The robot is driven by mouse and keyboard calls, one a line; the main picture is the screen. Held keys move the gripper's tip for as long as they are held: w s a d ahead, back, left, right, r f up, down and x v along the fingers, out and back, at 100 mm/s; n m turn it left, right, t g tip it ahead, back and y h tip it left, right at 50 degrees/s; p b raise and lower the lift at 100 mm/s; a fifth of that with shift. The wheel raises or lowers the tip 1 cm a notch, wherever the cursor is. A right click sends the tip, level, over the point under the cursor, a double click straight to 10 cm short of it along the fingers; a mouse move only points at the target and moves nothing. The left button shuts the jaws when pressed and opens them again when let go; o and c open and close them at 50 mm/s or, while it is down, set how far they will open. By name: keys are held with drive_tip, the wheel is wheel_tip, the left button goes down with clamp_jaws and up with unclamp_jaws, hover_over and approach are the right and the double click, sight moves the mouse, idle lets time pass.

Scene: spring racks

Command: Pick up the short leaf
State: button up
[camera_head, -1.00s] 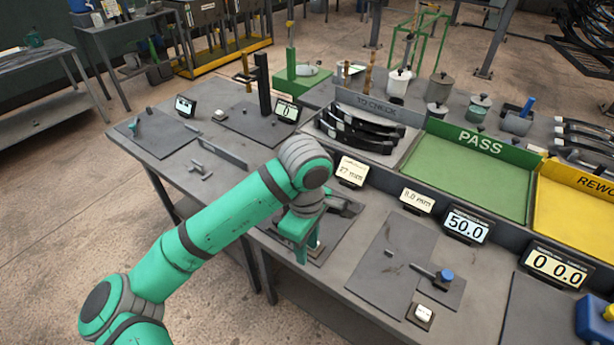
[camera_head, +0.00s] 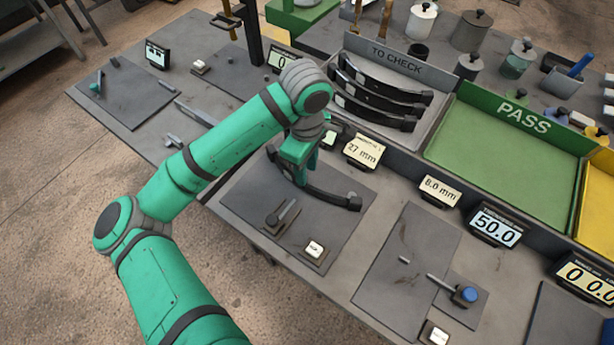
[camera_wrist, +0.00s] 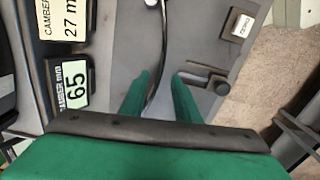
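A dark, curved leaf (camera_head: 328,197) with a block-like end lies on the grey mat of the station by the "27 mm" sign. I cannot tell from the view alone whether it is the short one. My gripper (camera_head: 301,182) points down over its middle and hides part of it. In the wrist view the leaf (camera_wrist: 163,45) runs as a thin dark curve between the two green fingers of my gripper (camera_wrist: 161,77), which stand apart with a gap around it. More dark leaves (camera_head: 375,105) lie in the "TO CHECK" tray (camera_head: 432,92).
A small post with a lever (camera_head: 281,214) and a button box (camera_head: 314,250) stand on the same mat. The "27 mm" sign (camera_head: 363,152) stands close behind. The green "PASS" tray (camera_head: 505,150) is empty. A second station with a blue knob (camera_head: 466,295) is at right.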

wheel_tip(320, 180, down, 2)
drive_tip(key=shift+w+f, duration=0.1)
drive_tip(key=shift+w, duration=0.05)
drive_tip(key=shift+a+f, duration=0.2)
drive_tip(key=shift+f, duration=2.3)
drive_tip(key=shift+r, duration=0.1)
clamp_jaws()
